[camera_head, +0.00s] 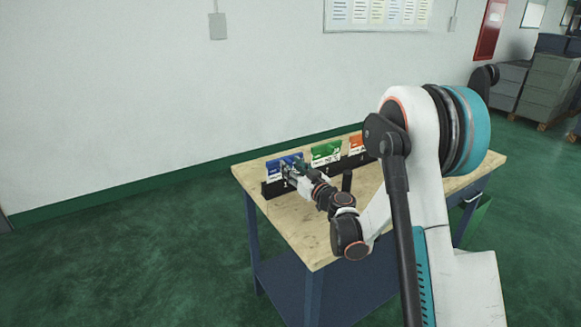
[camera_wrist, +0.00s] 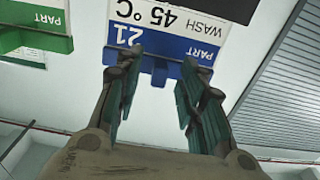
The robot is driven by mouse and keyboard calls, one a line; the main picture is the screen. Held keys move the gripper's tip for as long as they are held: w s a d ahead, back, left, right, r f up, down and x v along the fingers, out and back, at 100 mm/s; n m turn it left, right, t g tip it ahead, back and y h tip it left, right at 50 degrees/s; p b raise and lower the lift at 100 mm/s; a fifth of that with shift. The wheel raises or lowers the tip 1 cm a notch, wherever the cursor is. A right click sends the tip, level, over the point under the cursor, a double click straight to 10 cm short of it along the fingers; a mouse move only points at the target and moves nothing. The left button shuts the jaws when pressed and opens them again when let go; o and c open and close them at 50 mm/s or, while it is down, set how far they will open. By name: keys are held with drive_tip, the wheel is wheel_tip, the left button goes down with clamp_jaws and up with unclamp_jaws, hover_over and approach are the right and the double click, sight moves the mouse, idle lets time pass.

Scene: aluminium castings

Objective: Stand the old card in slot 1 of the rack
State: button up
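The dark rack (camera_head: 271,190) stands along the back of the wooden-topped table. A blue-and-white card (camera_head: 272,167) is upright at its left end, by the label 1. In the wrist view this card (camera_wrist: 196,47) is upside down and reads PART 21, WASH 45 °C. My gripper (camera_head: 290,170) is at the blue card. In the wrist view my gripper's fingers (camera_wrist: 160,60) are apart, with a small blue tab of the card in the gap between them. I see clear space beside the tab. The slot itself is partly hidden behind my gripper.
A green card (camera_head: 326,151) and an orange card (camera_head: 356,145) stand further right in the rack. The green card (camera_wrist: 35,40) also shows in the wrist view. The table top (camera_head: 300,232) is clear at the front left. The wall is close behind.

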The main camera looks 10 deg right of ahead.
drive_tip(key=v, duration=1)
drive_tip(key=shift+s, duration=0.2)
drive_tip(key=shift+r, duration=0.1)
drive_tip(key=s+a+r+g, duration=0.3)
drive_tip(key=s+a+r, duration=0.15)
drive_tip(key=s, duration=0.25)
drive_tip(key=s+a+r+g, duration=0.3)
drive_tip(key=s+a, duration=0.2)
drive_tip(key=s, duration=0.2)
drive_tip(key=s+d+f+m+g+h, duration=0.1)
drive_tip(key=s+d+g+h, duration=0.1)
drive_tip(key=s, duration=0.8)
drive_tip(key=s+d+f+m+g+h, duration=0.2)
drive_tip(key=s+d+h, duration=0.1)
drive_tip(key=s, duration=0.8)
drive_tip(key=shift+s+d+m+h, duration=0.25)
drive_tip(key=shift+d+m+h, duration=0.05)
drive_tip(key=shift+d, duration=0.1)
